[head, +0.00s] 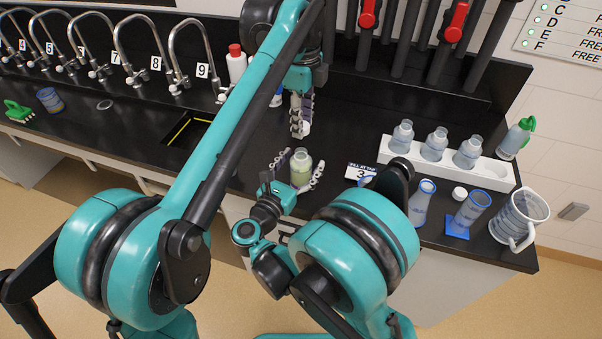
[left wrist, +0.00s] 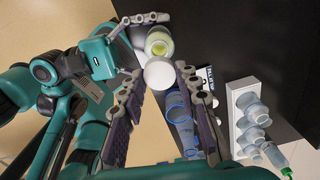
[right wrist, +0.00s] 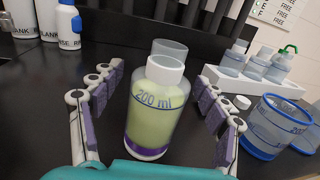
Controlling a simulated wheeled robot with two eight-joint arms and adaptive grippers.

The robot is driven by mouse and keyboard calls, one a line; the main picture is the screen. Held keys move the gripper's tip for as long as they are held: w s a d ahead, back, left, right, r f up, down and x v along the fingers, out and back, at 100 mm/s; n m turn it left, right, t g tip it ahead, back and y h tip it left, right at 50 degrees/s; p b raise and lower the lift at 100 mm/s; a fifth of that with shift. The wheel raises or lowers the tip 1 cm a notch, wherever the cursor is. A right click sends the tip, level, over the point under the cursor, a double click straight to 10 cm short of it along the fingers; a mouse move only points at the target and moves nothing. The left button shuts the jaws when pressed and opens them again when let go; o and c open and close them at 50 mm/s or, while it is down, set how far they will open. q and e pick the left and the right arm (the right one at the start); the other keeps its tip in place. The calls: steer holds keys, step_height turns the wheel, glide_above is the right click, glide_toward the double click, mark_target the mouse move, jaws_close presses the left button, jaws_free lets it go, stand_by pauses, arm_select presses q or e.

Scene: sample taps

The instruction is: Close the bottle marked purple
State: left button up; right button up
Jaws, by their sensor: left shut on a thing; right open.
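The bottle with the purple band (right wrist: 150,152) stands upright on the black bench, holding pale green liquid. It also shows in the head view (head: 301,170) and, from above, in the left wrist view (left wrist: 159,43), where its mouth looks uncovered. My left gripper (head: 300,125) is shut on a white cap (left wrist: 159,73), above and apart from the bottle. My right gripper (right wrist: 158,85) is open, with one finger on each side of the bottle and gaps between. Whether the cap is level I cannot tell.
A white rack (head: 400,150) with several bottles stands right. In front are a flask (head: 422,203), a loose white cap (head: 459,193), a blue-based cylinder (head: 470,212) and a jug (head: 518,217). A sign (head: 365,172) stands near the bottle. Taps and a sink (head: 187,132) lie left.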

jaws_close()
arm_select(q)
glide_above(302, 151)
steer(key=shift+s+f, duration=0.1)
steer(key=shift+f, duration=2.4)
steer(key=shift+f, duration=0.1)
steer(key=shift+f, duration=0.8)
steer(key=shift+f, duration=0.55)
